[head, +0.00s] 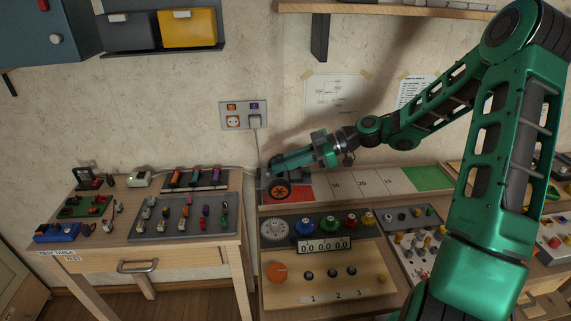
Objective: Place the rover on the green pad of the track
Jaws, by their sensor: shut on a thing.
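The rover (279,189), with dark wheels and an orange hub, is at the left end of the track (345,185), at the red pad (301,192). My gripper (277,162) reaches in from the right and is shut on the rover's upper part. The fingers hide part of the rover's body. I cannot tell whether its wheels touch the track.
In front of the track stand colored knobs (329,224), a counter (325,245) and a wooden panel with an orange knob (277,273). A table with trays of small parts (177,218) is at the left. A wall socket (246,116) and a shelf bracket (319,38) are behind.

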